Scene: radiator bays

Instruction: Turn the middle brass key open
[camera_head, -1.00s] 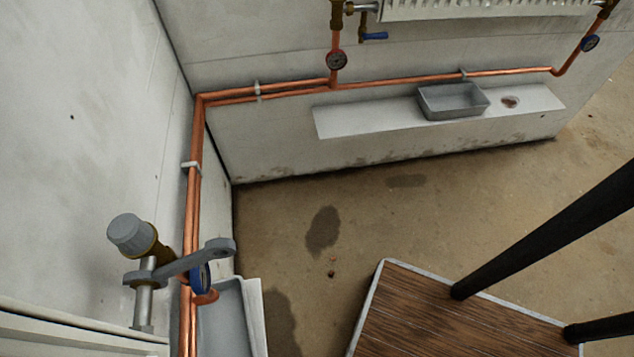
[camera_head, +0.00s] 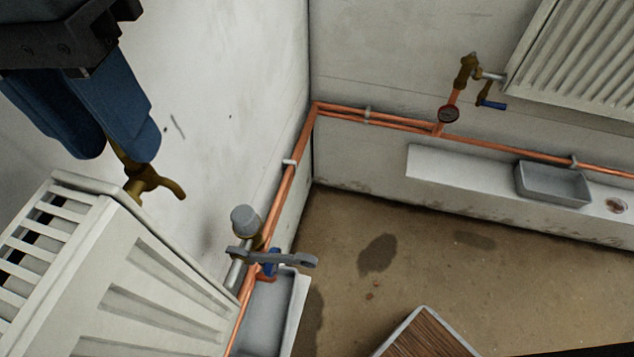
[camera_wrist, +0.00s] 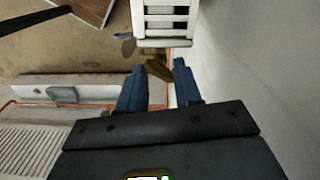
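A brass key (camera_head: 150,184) with a forked, wing-like end stands at the end of the near white radiator, close to the wall. In the wrist view the brass piece (camera_wrist: 158,68) shows just beyond and between my fingertips. My gripper (camera_head: 113,150) has blue fingers and comes in from the top left of the head view. Its fingers are apart, and the right one hides part of the brass. I cannot tell whether a finger touches it. Whether this is the middle key cannot be told from these frames.
The near radiator (camera_head: 150,285) fills the lower left. A grey-capped valve with a grey lever (camera_head: 272,256) stands beside it. Copper pipes (camera_head: 290,185) run along the walls. A brass valve (camera_head: 467,70) and a second radiator (camera_head: 585,55) are at the back. A grey tray (camera_head: 553,182) sits on a ledge.

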